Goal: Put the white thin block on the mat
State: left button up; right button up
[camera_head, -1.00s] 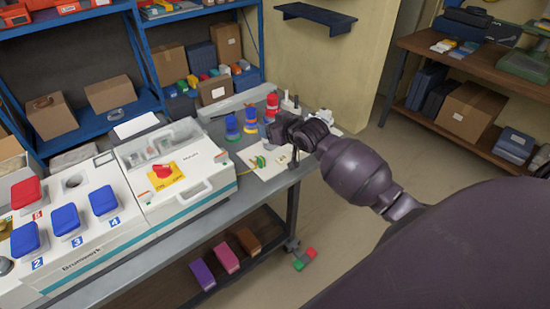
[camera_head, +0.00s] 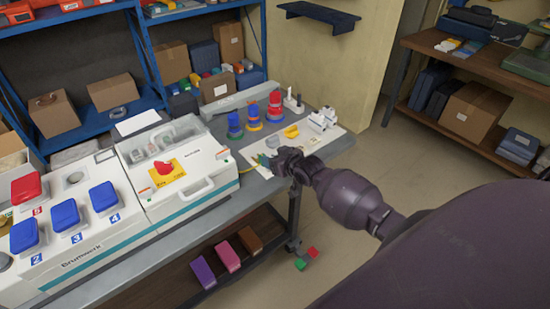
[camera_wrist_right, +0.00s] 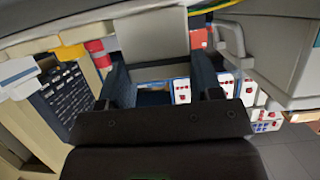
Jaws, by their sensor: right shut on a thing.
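The pale mat (camera_head: 314,137) lies on the right part of the workbench. A yellow piece (camera_head: 291,131) and several white pieces (camera_head: 319,121) are on it. My right gripper (camera_head: 272,163) is low over the mat's near left edge, beside a small green piece. In the right wrist view my right gripper (camera_wrist_right: 160,85) is shut on a pale grey-white flat block (camera_wrist_right: 151,36), which sticks out past the fingers. In the head view the gripper hides most of what it holds, so contact with the mat cannot be told. My left gripper is not in view.
A white machine (camera_head: 180,170) with a red knob stands left of the mat. Stacked coloured ring pieces (camera_head: 274,106) stand behind it. The bench's front right edge is close to my right arm. Coloured blocks (camera_head: 228,256) lie on the lower shelf.

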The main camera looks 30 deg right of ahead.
jog(key=shift+f, duration=0.1)
jog(key=o, duration=1)
jog(key=shift+c, duration=0.2)
